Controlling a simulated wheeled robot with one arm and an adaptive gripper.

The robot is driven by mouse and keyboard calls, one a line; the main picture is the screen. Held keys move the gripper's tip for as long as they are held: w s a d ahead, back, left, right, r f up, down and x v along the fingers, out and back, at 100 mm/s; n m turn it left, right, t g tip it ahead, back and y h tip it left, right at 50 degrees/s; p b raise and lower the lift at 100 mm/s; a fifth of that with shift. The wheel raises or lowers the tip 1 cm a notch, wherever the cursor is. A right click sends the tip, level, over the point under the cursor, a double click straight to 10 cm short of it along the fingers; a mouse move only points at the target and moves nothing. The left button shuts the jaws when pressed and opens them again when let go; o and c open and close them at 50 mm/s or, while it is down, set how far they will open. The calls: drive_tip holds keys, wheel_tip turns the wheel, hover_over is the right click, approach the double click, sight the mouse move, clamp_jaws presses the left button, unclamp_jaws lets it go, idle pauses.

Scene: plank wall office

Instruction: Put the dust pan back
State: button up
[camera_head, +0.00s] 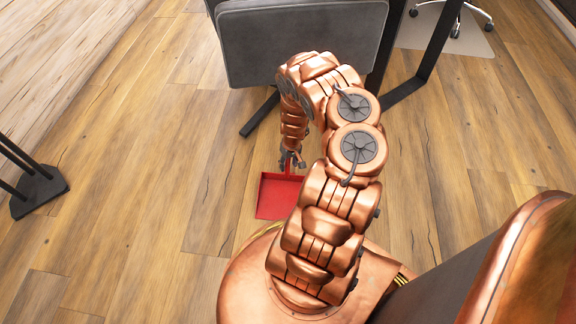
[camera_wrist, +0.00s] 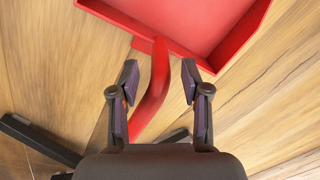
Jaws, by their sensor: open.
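The red dust pan (camera_head: 277,196) lies on the wooden floor in front of my base, partly hidden behind my arm. In the wrist view its red tray (camera_wrist: 190,20) fills the top, and its red handle (camera_wrist: 155,88) runs down between my fingers. My gripper (camera_head: 291,160) is low over the handle end of the dust pan. In the wrist view my gripper (camera_wrist: 159,82) is open, with one finger on each side of the handle and gaps visible on both sides. I cannot tell how far the handle is below the fingertips.
A grey panel (camera_head: 300,45) with dark legs stands just beyond my gripper. A black stand base (camera_head: 38,190) with upright rods is at the left. A wheeled chair base (camera_head: 455,18) sits on a mat at the top right. The floor left of the dust pan is clear.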

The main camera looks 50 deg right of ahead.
wheel_tip(320, 180, up, 26)
drive_tip(key=a+r+g+h+p, duration=0.1)
drive_tip(key=a+g+p, duration=0.15)
drive_tip(key=p, duration=0.25)
drive_tip(key=s+a+r, duration=0.3)
drive_tip(key=a+r, duration=0.9)
drive_tip(key=r, duration=0.1)
drive_tip(key=s+a+r+n, duration=0.1)
drive_tip(key=s+a+r, duration=0.35)
drive_tip(key=a, duration=0.25)
drive_tip(key=s+a+r+n, duration=0.1)
drive_tip(key=s+a+r, duration=0.35)
drive_tip(key=a, duration=0.25)
drive_tip(key=s+a+r+n+g, duration=0.1)
drive_tip(key=s+a+r, duration=0.1)
drive_tip(key=s, duration=0.3)
drive_tip(key=s+a+r+n, duration=0.1)
drive_tip(key=s+a+r, duration=0.1)
drive_tip(key=s+a, duration=0.2)
drive_tip(key=shift+s+a+n+g, duration=0.25)
drive_tip(key=shift+s+n+g, duration=0.1)
drive_tip(key=shift+s, duration=0.8)
